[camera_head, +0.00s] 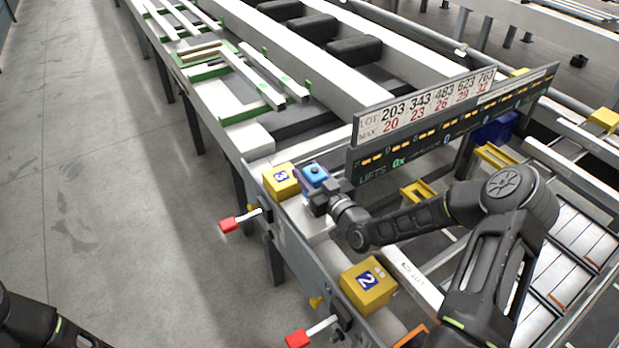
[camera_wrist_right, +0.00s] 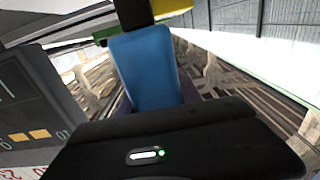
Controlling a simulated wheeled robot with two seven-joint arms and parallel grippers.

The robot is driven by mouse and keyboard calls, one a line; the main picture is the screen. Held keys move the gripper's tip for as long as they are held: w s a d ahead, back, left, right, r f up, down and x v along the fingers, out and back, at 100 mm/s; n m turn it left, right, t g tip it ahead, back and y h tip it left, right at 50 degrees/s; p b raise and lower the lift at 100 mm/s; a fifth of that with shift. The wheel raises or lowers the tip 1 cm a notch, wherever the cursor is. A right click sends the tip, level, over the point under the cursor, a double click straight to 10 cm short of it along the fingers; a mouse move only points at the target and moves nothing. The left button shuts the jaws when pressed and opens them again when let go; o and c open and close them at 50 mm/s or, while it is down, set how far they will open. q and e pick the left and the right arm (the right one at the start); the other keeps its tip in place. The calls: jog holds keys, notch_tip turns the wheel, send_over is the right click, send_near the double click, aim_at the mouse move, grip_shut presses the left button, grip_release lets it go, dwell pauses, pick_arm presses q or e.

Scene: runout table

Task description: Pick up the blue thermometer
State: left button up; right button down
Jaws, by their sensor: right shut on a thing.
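The blue thermometer (camera_head: 314,175) shows in the head view beside the yellow box marked 3, at the near end of the runout table. My right gripper (camera_head: 322,190) is at it and shut on it. In the right wrist view the blue thermometer (camera_wrist_right: 147,70) stands out beyond the dark gripper body, with a black part at its top. The fingertips are mostly hidden. Whether it touches the table below cannot be told. Of my left arm only a dark part shows at the lower left of the head view; its gripper is out of view.
Yellow boxes marked 3 (camera_head: 281,181) and 2 (camera_head: 367,285) stand along the table edge. Red-ended levers (camera_head: 233,224) stick out to the left. A sign board (camera_head: 450,115) with numbers stands behind my right gripper. The floor at left is clear.

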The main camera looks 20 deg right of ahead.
notch_tip(320, 180, up, 10)
jog(key=shift+f+b, duration=0.25)
jog(key=shift+b, duration=0.2)
dwell(0.4)
